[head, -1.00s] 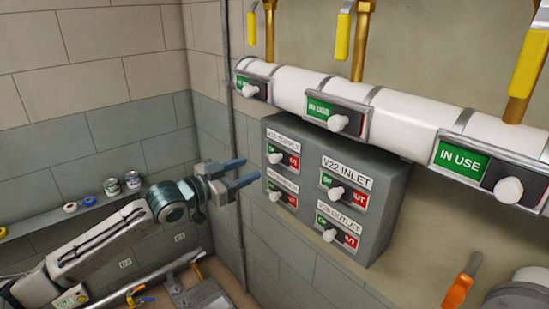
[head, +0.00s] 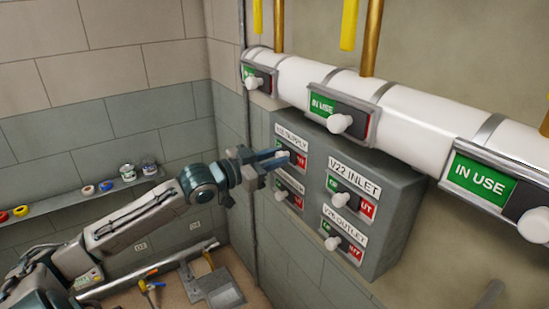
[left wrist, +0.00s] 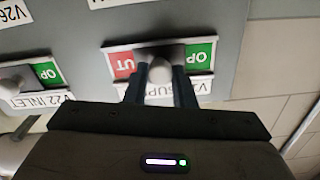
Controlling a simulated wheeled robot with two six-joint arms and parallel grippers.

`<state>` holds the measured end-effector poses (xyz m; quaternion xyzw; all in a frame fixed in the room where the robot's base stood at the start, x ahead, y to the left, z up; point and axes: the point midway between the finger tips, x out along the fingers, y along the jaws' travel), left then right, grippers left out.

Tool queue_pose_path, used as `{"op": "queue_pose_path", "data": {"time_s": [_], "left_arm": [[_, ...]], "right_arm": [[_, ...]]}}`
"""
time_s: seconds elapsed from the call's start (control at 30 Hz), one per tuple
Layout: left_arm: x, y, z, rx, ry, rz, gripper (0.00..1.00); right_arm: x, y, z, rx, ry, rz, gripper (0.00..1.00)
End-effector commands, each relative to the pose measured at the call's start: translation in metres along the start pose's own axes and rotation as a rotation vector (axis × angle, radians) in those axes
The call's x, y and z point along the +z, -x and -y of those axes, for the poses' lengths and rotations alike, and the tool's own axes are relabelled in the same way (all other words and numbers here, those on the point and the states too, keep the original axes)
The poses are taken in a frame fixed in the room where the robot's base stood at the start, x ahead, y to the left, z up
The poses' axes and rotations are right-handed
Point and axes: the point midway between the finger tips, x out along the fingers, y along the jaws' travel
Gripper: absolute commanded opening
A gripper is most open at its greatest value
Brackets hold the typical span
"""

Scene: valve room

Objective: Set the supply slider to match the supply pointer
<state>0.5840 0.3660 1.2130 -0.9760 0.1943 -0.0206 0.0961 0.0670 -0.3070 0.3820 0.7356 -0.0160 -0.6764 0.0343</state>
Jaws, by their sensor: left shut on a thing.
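The supply slider (left wrist: 160,72) is a pale round knob on a small plate labelled SUPPLY, upside down in the left wrist view. Green OP shows on one side of the knob and red UT on the other. My left gripper (left wrist: 158,88) is shut on this knob, one dark finger on each side. I cannot identify the supply pointer. My right gripper is out of view.
The grey box (head: 392,218) also carries the V22 INLET slider (head: 348,200), the outlet slider (head: 334,243) and a partly hidden lower left one. A white pipe (head: 415,122) with IN USE sliders runs close above. A shelf with small cans (head: 149,166) lies left.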

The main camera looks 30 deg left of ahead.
Motion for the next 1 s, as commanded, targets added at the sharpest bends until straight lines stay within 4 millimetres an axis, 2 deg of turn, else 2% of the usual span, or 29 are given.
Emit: {"op": "queue_pose_path", "data": {"time_s": [0.17,0.3,0.5,0.77,0.8,0.9,1.0], "left_arm": [[0.000,0.000,-0.002,0.000,0.002,0.001,0.00],[-0.004,-0.001,-0.018,0.002,0.005,0.000,0.00],[-0.006,0.000,-0.033,0.000,0.002,0.002,0.00],[-0.005,0.000,-0.034,0.000,0.003,0.003,0.00],[-0.005,0.000,-0.034,0.000,0.003,0.003,0.26],[-0.005,0.000,-0.034,0.000,0.002,0.003,0.45],[-0.005,0.000,-0.034,0.000,0.002,0.002,0.45]], "right_arm": [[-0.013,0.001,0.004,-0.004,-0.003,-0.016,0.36],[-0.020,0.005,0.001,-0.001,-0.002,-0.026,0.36],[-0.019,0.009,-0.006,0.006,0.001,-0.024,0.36],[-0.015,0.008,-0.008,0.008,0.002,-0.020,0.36],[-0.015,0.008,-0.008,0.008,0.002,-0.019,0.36],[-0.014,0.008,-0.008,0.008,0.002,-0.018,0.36],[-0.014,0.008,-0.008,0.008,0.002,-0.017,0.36]]}}
